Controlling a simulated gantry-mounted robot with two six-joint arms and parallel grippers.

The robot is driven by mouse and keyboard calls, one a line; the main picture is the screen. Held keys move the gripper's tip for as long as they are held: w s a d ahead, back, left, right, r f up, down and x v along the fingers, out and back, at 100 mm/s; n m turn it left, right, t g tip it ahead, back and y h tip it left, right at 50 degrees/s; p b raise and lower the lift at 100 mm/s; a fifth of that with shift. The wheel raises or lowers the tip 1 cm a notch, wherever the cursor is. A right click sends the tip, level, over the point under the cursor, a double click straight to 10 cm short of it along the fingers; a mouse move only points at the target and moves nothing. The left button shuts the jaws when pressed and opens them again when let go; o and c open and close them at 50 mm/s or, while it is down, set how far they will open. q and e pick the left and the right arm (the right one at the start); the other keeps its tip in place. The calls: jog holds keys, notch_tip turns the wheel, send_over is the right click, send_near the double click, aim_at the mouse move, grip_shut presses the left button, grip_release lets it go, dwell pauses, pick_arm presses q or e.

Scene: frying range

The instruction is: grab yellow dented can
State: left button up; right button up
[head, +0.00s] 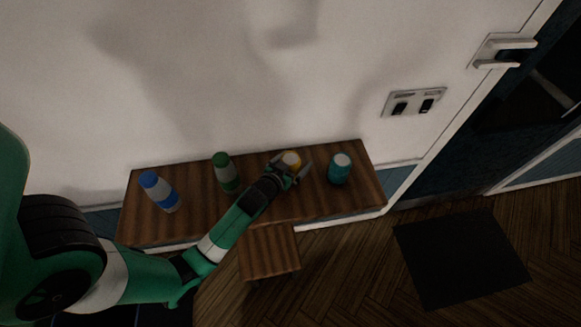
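The yellow can (291,159) stands on the wooden counter, with its pale top and a strip of yellow side showing. My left gripper (296,172) is right at the can, on its near side, and hides most of its lower part. The fingers look spread, one reaching along the can's right side. Whether they touch the can cannot be told, and no dent can be made out. My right gripper is not in view.
A teal can (339,169) stands close to the right of the gripper. A green bottle (226,172) and a blue-and-white bottle (159,192) stand to the left. The wall is behind the counter (357,203). A wooden step (268,252) is below its front edge.

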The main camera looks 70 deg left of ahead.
pick_arm(q)
jog(key=c, duration=1.2)
jog(key=shift+r, duration=0.1)
